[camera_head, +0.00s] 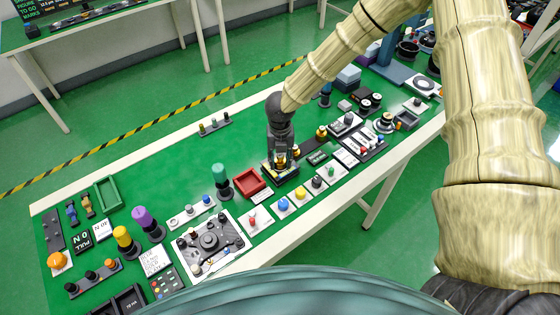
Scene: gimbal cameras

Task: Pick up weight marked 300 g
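My gripper (281,157) points down over the middle of the green-topped table, at the end of my wood-textured arm. A small brass-coloured piece (281,162) shows at its fingertips, above a dark, yellow-edged base (285,175). I cannot tell whether the fingers touch or hold this piece. Another brass-coloured piece (321,132) stands to the right, behind a small green-and-black panel. No 300 g marking can be read at this size, so I cannot tell which piece is that weight.
A red tray (249,184) lies just left of the gripper. Coloured buttons on white plates (283,205) line the front. A green cylinder (219,174) stands left. The table's back-left area (150,178) is mostly clear. Crowded apparatus fills the right end.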

